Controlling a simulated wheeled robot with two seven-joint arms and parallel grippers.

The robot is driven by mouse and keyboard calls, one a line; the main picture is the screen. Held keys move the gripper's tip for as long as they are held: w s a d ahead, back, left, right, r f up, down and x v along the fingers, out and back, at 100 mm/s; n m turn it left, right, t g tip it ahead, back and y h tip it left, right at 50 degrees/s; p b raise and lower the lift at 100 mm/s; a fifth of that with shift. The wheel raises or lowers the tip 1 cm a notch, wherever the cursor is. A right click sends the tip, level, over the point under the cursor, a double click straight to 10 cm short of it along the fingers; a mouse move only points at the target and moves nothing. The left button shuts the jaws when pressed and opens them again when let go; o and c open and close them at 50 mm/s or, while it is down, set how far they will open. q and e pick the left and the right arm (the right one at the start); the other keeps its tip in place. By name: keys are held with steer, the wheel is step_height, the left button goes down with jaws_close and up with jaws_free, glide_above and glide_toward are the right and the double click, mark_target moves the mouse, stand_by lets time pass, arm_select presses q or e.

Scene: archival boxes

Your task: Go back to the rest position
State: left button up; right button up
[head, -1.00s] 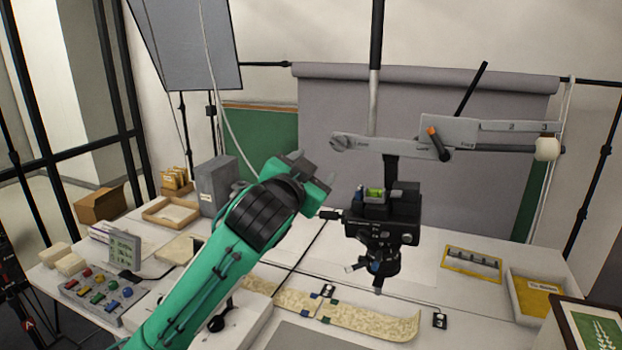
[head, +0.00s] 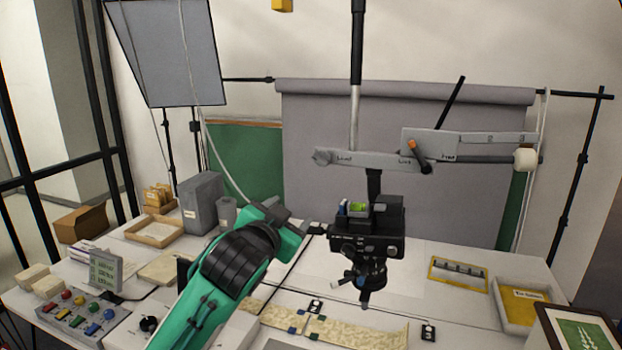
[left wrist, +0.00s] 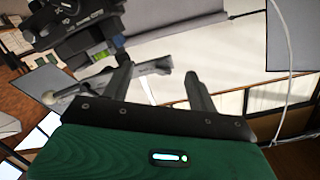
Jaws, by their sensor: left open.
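My left gripper (head: 298,220) is at the end of my green arm, above the middle of the table. It also shows in the left wrist view (left wrist: 160,82), with its two grey fingers spread apart and nothing between them. In the head view it is just left of the black camera (head: 368,232), and I cannot tell how near it is in depth. My right gripper is in neither view.
The camera hangs on a column with a side arm (head: 385,160). A patterned strip (head: 350,335) lies below it. A control box with coloured buttons (head: 85,318) and a grey box (head: 200,203) are on the left.

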arm_select(q)
steer(key=s+a+f+n+g+y, duration=0.1)
steer(key=s+a+f+g, duration=0.2)
steer(key=f, duration=0.6)
steer(key=s+a+f+n+g+y, duration=0.1)
steer(key=s+a+f+n, duration=0.15)
steer(key=s+f, duration=0.5)
steer(key=s+a+f+n+g+y, duration=0.1)
steer(key=s+a+f+g, duration=0.15)
steer(key=f, duration=0.85)
steer(key=s+a+f+n+g+y, duration=0.1)
steer(key=s+a+f+g, duration=0.15)
steer(key=s+f, duration=0.45)
steer(key=s+a+f+g, duration=0.1)
steer(key=s+a+f, duration=0.25)
steer(key=s, duration=0.65)
steer(key=s+a+f+n+g+y, duration=0.1)
steer(key=s+a+f+g, duration=0.2)
steer(key=s, duration=0.6)
step_height(320, 180, down, 34)
steer(key=b, duration=0.2)
steer(key=s+a+f+g, duration=0.1)
steer(key=s+f, duration=0.8)
steer(key=f, duration=0.1)
steer(key=s+a+f+g+b, duration=0.1)
steer(key=s+a+f, duration=0.1)
steer(key=s+f, duration=0.8)
steer(key=shift+s+a+f, duration=0.25)
steer(key=shift+f, duration=0.4)
